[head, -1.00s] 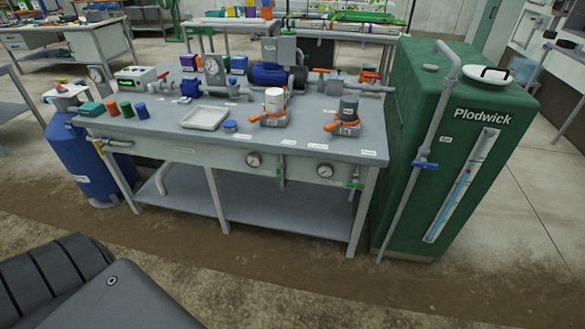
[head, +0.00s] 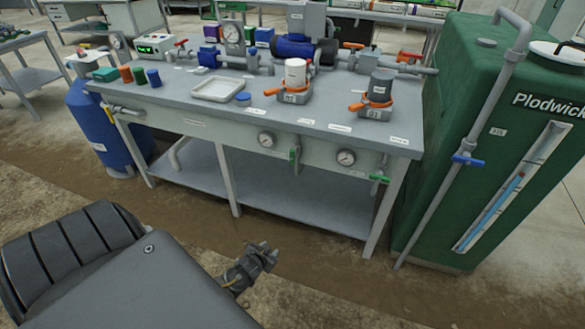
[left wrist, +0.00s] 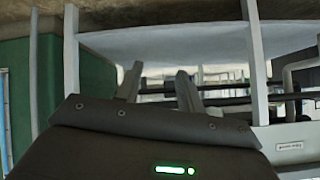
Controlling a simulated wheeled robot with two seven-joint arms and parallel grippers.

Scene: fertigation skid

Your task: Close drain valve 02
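Two green-handled valves hang on short pipes under the bench's front edge. The handle of the left green valve (head: 293,156) points down along its pipe. The handle of the right green valve (head: 379,179) lies crosswise. Their labels are too small to read, so I cannot tell which is drain valve 02. My left gripper (head: 268,252) is in front of the bench, low and apart from both valves. In the left wrist view its two fingers (left wrist: 158,85) stand apart with nothing between them. My right gripper is not in view.
The grey bench (head: 200,113) carries filter housings with orange handles, a white tray (head: 217,89) and a pump (head: 295,48). A green tank (head: 445,120) with a blue-handled pipe valve (head: 467,159) stands right. A blue drum (head: 90,120) stands left. The floor before the bench is clear.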

